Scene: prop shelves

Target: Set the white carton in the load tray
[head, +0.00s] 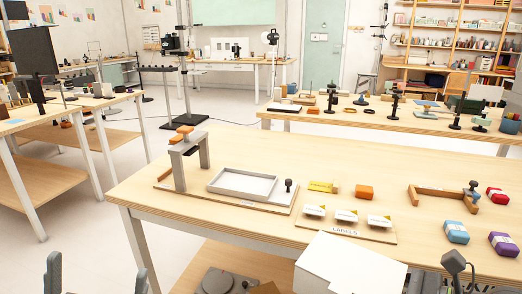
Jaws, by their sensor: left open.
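A large plain white box (350,268), which looks like the white carton, fills the bottom of the head view right of centre. It covers part of the table's front edge, and I cannot tell what supports it. The shallow pale grey load tray (243,184) lies empty on a wooden board on the table, up and left of the box. My left gripper (97,280) is at the bottom left, its two grey fingers wide apart with nothing between them. It is well left of the box and below the tray. My right gripper does not show.
A grey stand with orange blocks (187,142) and a black knob (288,185) flank the tray. A labels board (340,229) lies to its right. Yellow and orange blocks, a wooden angle (440,200) and coloured packs are farther right. A dark jointed piece (455,263) stands at bottom right.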

